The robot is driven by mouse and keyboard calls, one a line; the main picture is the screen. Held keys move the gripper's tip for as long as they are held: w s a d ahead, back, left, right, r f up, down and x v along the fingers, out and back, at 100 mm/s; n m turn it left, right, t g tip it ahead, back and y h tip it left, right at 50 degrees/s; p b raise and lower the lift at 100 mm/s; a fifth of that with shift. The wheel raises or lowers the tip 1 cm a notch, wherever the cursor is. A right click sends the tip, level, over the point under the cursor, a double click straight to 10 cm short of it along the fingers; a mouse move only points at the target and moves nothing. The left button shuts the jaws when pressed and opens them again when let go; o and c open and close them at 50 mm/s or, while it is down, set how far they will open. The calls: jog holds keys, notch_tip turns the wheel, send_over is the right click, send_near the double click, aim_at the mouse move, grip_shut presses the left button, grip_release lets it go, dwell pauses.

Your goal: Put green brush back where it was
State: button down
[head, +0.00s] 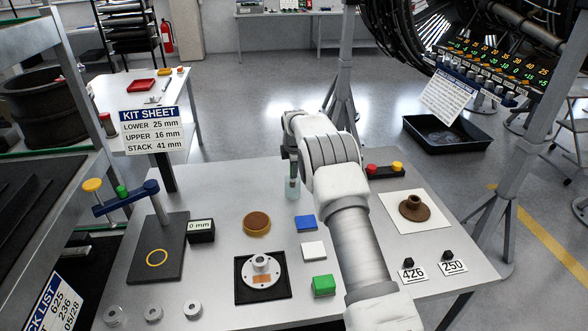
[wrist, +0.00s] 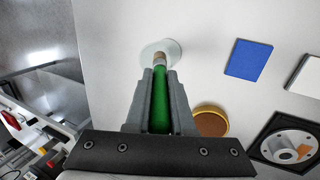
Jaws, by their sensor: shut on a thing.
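The green brush (wrist: 160,105) stands between the two grey fingers of my gripper (wrist: 160,78) in the wrist view, its handle gripped and its pale ferrule end pointing away from my wrist. That end overlaps a whitish round jar (wrist: 172,48); I cannot tell how deep the brush is in it. In the head view the pale translucent jar (head: 292,188) stands on the table's far part, directly below my gripper (head: 293,168). The brush is mostly hidden there by my gripper.
A brown-topped round tin (head: 256,224), blue pad (head: 305,222), white pad (head: 314,249) and green block (head: 323,285) lie nearby. A flanged part (head: 262,268) sits on a black mat. A dark gauge stand (head: 158,258) is left. The tabletop around the jar is clear.

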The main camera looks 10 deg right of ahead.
jog(key=shift+f, duration=0.35)
jog(key=c, duration=0.8)
grip_release()
